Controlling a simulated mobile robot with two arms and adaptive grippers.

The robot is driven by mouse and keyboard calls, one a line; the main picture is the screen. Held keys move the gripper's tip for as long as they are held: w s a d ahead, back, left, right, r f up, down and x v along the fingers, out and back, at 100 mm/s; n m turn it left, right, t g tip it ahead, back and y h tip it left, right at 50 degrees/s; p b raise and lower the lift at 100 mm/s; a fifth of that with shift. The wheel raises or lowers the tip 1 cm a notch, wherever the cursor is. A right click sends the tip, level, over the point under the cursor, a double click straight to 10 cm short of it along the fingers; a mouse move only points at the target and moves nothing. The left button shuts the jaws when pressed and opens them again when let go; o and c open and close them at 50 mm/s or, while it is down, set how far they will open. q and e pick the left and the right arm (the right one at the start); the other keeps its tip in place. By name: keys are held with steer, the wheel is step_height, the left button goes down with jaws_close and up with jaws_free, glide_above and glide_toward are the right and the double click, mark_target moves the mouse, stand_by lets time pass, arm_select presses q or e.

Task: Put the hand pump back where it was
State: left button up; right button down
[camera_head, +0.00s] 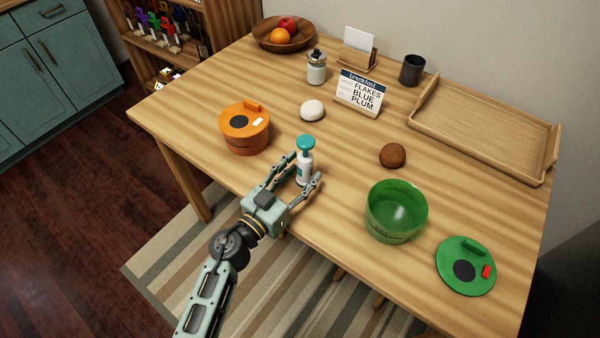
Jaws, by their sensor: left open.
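The hand pump (306,165), white with a teal top, stands upright on the wooden table near its front edge. My left gripper (305,172) is open, with its fingers on either side of the pump's body. I cannot tell whether the fingers touch it. My right gripper is not in view.
An orange lidded container (245,136) stands left of the pump, and an open green container (393,224) stands right. A green lid (466,268) lies at the right front. A white stone (312,110), brown ball (393,155), sign (360,94) and wooden tray (480,137) are behind.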

arm_select(q)
steer(key=shift+s+r, duration=0.1)
steer(key=v, duration=1.2)
